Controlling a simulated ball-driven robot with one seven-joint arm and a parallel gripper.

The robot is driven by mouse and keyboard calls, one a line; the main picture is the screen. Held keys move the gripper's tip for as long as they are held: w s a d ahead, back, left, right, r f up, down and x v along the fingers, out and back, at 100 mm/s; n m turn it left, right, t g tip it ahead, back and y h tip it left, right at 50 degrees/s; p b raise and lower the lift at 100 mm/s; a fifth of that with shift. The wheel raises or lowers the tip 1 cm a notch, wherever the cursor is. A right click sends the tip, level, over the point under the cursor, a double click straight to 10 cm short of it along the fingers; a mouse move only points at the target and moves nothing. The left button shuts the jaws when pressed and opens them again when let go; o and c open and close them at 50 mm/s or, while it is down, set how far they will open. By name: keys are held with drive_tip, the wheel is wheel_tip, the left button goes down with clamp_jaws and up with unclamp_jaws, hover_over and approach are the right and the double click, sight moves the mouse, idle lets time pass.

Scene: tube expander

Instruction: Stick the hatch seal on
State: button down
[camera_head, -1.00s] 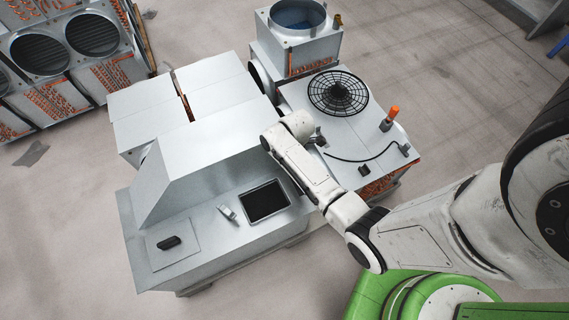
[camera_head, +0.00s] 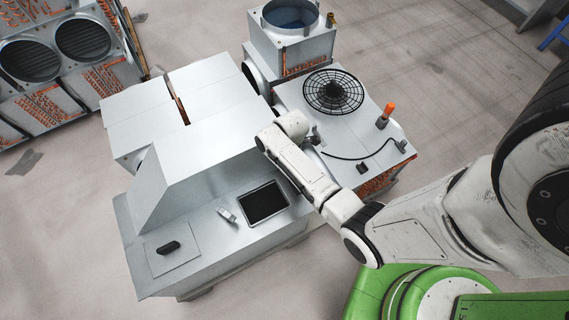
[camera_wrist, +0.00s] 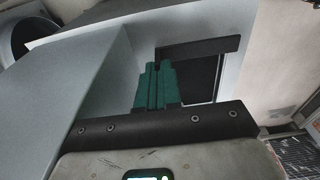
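In the wrist view, my gripper (camera_wrist: 155,85) has its two green fingers close together. A flat dark strip (camera_wrist: 205,47), which looks like the hatch seal, starts at the fingertips and reaches right; it appears pinched there, though the contact is small. Behind it is a black rectangular opening (camera_wrist: 200,80) in pale metal, which looks like the hatch. The gap between strip and opening is unclear. A dark framed rectangle (camera_head: 264,203) lies on the housing's lower top.
A panel with a black handle (camera_head: 168,247) and a small pale piece (camera_head: 227,215) sit left of the dark rectangle. To the right, a unit with a round fan grille (camera_head: 333,92) carries an orange-handled tool (camera_head: 386,116) and a black cord (camera_head: 345,157). Open floor lies around.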

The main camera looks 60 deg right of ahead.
drive_tip(key=shift+f+b, duration=1.75)
drive_tip(key=shift+f, duration=0.9)
drive_tip(key=c, duration=1.2)
unclamp_jaws()
drive_tip(key=shift+c, duration=0.2)
drive_tip(key=r, duration=0.3)
drive_tip(key=r+p, duration=0.1)
drive_tip(key=r, duration=0.3)
drive_tip(key=d+r+p, duration=0.1)
drive_tip(key=r, duration=0.2)
drive_tip(key=shift+s+r, duration=0.25)
drive_tip(key=shift+r, duration=0.1)
